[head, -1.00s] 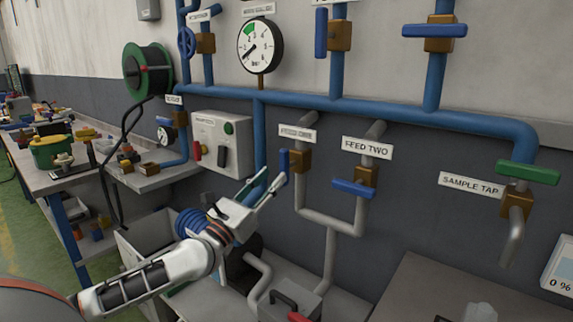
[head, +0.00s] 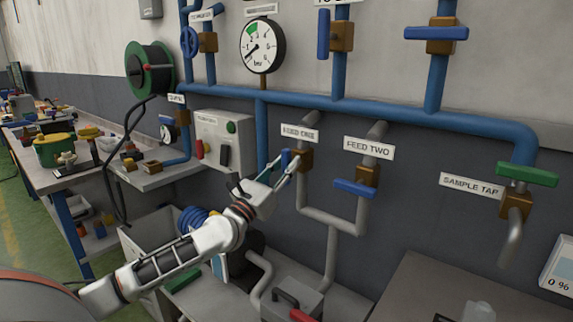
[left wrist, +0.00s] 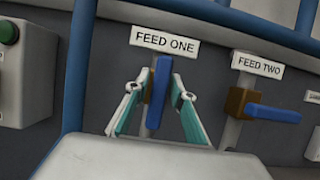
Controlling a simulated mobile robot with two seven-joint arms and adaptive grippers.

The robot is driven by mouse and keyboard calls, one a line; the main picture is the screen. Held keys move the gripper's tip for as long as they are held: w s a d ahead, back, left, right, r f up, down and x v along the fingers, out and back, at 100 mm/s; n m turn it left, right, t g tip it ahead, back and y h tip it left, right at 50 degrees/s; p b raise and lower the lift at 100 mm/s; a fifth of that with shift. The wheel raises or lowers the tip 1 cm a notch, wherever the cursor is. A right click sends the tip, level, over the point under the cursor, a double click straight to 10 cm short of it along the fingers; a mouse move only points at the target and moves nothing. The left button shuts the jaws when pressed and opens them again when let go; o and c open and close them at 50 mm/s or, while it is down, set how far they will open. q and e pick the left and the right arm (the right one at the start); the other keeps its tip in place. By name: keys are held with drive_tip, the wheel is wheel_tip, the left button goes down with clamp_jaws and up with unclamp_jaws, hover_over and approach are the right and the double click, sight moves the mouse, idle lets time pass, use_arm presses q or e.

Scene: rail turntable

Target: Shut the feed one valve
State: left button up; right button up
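The feed one valve has a brown body (head: 306,160) and a blue lever handle (head: 285,158), under the FEED ONE label (head: 300,134). The handle stands upright, in line with its grey pipe. In the left wrist view the handle (left wrist: 158,92) hangs below its label, partly covering the brown body. My left gripper (head: 281,169) is open at the handle. In the left wrist view its two teal-lined fingers (left wrist: 160,97) stand on either side of the handle, with gaps showing. Whether a finger touches it I cannot tell. My right gripper is in neither view.
The feed two valve (head: 367,176) is close to the right, its blue handle (head: 354,188) turned across the pipe. A grey control box (head: 222,142) is on the wall to the left. The sample tap (head: 517,203) with a green handle is far right.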

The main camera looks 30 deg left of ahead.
use_arm(q)
clamp_jaws()
